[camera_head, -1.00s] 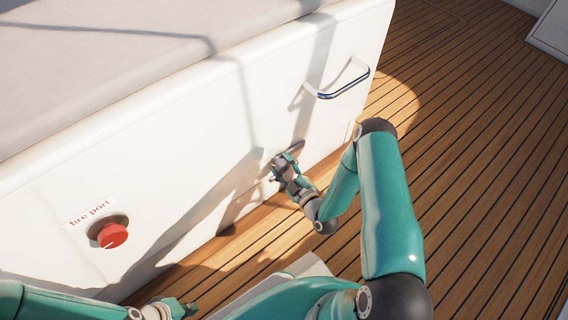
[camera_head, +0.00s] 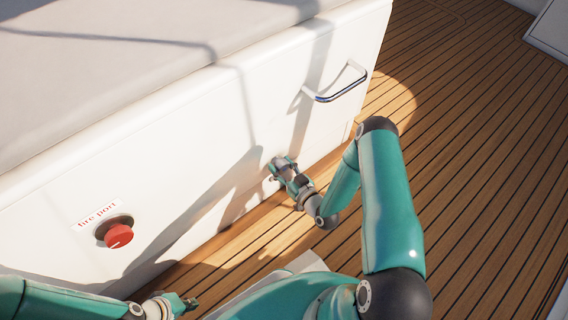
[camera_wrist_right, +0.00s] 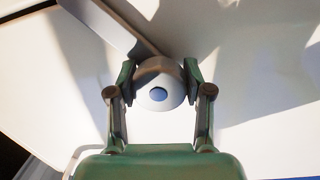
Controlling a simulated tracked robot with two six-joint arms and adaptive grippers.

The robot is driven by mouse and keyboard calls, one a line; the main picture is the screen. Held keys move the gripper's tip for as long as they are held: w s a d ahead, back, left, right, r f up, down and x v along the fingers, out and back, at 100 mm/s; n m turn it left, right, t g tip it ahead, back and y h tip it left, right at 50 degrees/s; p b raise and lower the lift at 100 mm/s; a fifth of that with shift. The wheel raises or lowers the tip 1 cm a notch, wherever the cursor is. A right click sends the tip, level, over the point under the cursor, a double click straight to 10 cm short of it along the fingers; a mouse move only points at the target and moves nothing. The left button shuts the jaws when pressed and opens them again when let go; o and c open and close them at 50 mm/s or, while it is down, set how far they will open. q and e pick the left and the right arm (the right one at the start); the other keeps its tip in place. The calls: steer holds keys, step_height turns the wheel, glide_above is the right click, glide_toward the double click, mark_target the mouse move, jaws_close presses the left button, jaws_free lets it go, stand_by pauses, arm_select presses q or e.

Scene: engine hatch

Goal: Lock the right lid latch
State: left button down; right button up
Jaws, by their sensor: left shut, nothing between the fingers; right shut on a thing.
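The right lid latch (camera_wrist_right: 157,92) shows in the right wrist view as a round pale knob with a blue-grey centre. A flat grey bar (camera_wrist_right: 105,25) runs from behind it to the upper left. My right gripper (camera_wrist_right: 158,72) is shut on the knob, one finger on each side. In the head view my right gripper (camera_head: 277,168) is against the white front panel (camera_head: 200,150), and it hides the latch there. My left gripper (camera_head: 190,303) is shut and empty at the bottom edge, away from the panel.
A red knob (camera_head: 119,236) labelled "fire port" sits on the panel to the left. A metal handle (camera_head: 340,85) is on the panel at the upper right. The wooden deck (camera_head: 470,150) to the right is clear.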

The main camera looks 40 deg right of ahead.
steer(key=m, duration=0.4)
steer(key=shift+y, duration=0.3)
steer(key=shift+d+m, duration=0.1)
steer(key=shift+m, duration=1.3)
steer(key=o, duration=1.2)
steer(key=shift+y, duration=0.3)
steer(key=s, duration=0.7)
steer(key=shift+s+d+r, duration=0.2)
steer(key=shift+d+r, duration=0.05)
steer(key=shift+r, duration=0.15)
